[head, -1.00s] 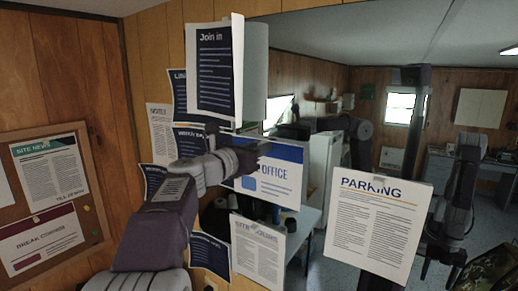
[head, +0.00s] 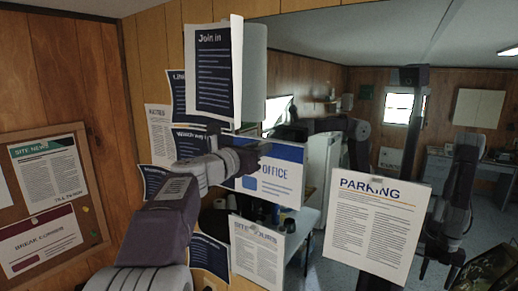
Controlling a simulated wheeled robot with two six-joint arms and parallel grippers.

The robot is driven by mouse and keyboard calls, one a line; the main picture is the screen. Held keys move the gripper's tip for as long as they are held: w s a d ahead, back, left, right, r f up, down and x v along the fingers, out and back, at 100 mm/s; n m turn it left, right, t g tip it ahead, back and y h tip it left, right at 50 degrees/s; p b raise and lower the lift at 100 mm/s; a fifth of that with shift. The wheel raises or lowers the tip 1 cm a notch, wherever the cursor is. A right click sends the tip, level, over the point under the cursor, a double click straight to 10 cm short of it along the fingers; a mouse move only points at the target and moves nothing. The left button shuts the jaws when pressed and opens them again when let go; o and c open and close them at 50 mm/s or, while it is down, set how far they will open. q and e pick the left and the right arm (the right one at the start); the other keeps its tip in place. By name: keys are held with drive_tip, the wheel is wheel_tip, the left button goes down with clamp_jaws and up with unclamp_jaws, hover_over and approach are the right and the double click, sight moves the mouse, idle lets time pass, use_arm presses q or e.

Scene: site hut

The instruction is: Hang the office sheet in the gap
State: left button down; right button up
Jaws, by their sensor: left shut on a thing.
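The office sheet (head: 285,181), white with a blue top band and "OFFICE" in blue, hangs roughly upright right of centre. My left gripper (head: 246,158) reaches in from the left and is shut on its left side, covering part of it. A "Join in" sheet (head: 214,72) is above left of it. A "SITE HOURS" sheet (head: 257,250) is below it, and a "PARKING" sheet (head: 375,225) is to its right. The office sheet is in the space between these; whether it touches the surface behind cannot be told. My right gripper does not show clearly.
More dark and white notices (head: 160,131) overlap on the wood wall behind my left arm. A cork board (head: 95,225) with "SITE NEWS" and "BREAK CORNER" sheets is at the left. A dark column and arms, seemingly my reflection, show behind the parking sheet.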

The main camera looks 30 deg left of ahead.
use_arm(q)
drive_tip(key=shift+w, duration=0.5)
idle(0.3)
drive_tip(key=shift+s, duration=0.1)
idle(0.3)
idle(1.0)
drive_tip(key=c, duration=1.2)
unclamp_jaws()
drive_tip(key=s+b, duration=0.1)
drive_tip(key=s, duration=0.2)
drive_tip(key=s+b, duration=0.1)
drive_tip(key=s, duration=0.2)
drive_tip(key=s+b, duration=0.2)
drive_tip(key=shift+s+a, duration=0.3)
drive_tip(key=shift+s, duration=0.1)
